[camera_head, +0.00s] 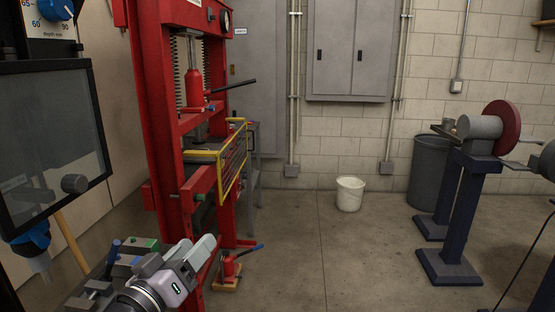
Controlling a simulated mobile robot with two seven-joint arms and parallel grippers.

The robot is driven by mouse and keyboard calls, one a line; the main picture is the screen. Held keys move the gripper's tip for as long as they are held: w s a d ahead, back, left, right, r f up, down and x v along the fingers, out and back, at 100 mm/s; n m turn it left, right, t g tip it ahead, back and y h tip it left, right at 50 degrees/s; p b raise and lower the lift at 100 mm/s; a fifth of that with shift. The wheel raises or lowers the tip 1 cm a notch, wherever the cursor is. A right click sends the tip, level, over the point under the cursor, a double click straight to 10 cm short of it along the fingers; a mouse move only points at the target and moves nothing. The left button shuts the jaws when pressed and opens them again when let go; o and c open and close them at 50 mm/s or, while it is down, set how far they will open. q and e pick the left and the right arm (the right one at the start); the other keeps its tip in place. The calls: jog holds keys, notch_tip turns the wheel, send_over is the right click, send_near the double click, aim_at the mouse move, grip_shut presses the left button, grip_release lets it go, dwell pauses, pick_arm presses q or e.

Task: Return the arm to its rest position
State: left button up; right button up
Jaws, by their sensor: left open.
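My left arm comes in at the bottom left, in front of the red press. Its left gripper (192,250) points up and away, with its pale fingers apart and nothing seen between them. It is in front of the lower part of the red hydraulic press (160,105). Whether it touches anything there cannot be told. My right gripper and right arm are not in view.
A dark-framed screen (50,140) stands close at the left. A small red jack (228,268) sits on the floor by the press. A white bucket (350,194), a grey bin (428,172) and a grinder stand (460,215) are farther right. The middle floor is clear.

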pick_arm(q)
jog(key=s+a+f+m+g+y, duration=0.3)
jog(key=s+f+g, duration=0.5)
jog(key=s+f, duration=0.8)
jog(key=s+a+f+g+y, duration=0.2)
jog(key=s+a+f+g, duration=0.15)
jog(key=s, duration=0.25)
jog(key=s+a+f+g+y, duration=0.1)
jog(key=s+a+f+g, duration=0.15)
jog(key=s+f, duration=0.35)
jog(key=w+d+f+t+h, duration=0.1)
jog(key=w+d+f+t, duration=0.2)
jog(key=w+f+t, duration=0.2)
jog(key=shift+w+d+f+m+t+h, duration=0.15)
jog(key=shift+d+f+m+t+h, duration=0.2)
jog(key=shift+f+t, duration=0.95)
jog(key=shift+f+g, duration=0.25)
jog(key=shift+g, duration=0.05)
jog(key=shift+c, duration=1)
jog(key=shift+a, duration=0.15)
